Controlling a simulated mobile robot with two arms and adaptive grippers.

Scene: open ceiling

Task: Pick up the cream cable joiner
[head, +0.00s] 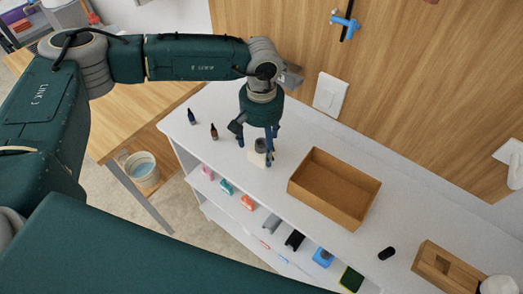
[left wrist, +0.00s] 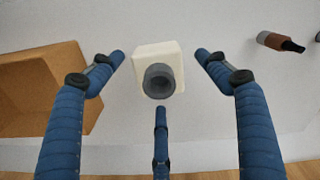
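The cream cable joiner (head: 257,157) stands on the white shelf top, a cream block with a grey round end. In the left wrist view the joiner (left wrist: 149,60) sits between the blue fingers, its grey end facing the camera. My left gripper (head: 258,146) points down over it; in the left wrist view the gripper (left wrist: 160,62) is open, with gaps between its side fingertips and the block. The lower finger is below the grey end, apart from it in the picture. In the head view the fingers partly hide the joiner. My right gripper is not in view.
An open brown box (head: 333,190) stands right of the joiner. A black object (head: 386,253) and a wooden box (head: 447,269) are farther right. The wooden wall (head: 420,90) rises behind.

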